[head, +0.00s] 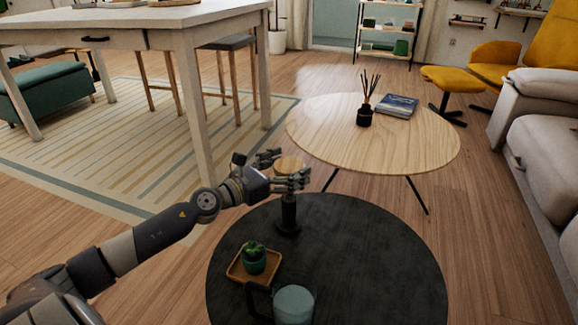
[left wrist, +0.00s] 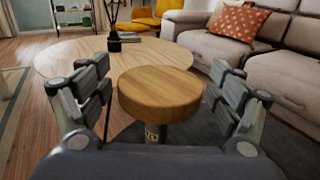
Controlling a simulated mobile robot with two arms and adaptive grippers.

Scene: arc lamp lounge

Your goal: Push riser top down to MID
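The riser is a round wooden top (head: 289,164) on a dark post (head: 289,212), standing at the far edge of the round dark table (head: 350,245). In the left wrist view the wooden top (left wrist: 160,90) sits between the spread fingers, with a gap on each side. Part of a light marking (left wrist: 152,133) shows on the post below the top, too small to read fully. My left gripper (head: 282,169) is open around the top; it also shows in the left wrist view (left wrist: 158,95). My right gripper is not in view.
On the dark table, a small plant (head: 253,258) stands on a wooden tray (head: 240,275), near a teal mug (head: 294,305). Beyond is a light wooden table (head: 410,145) with a reed diffuser (head: 365,115) and books (head: 397,105). The dark table's right side is clear.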

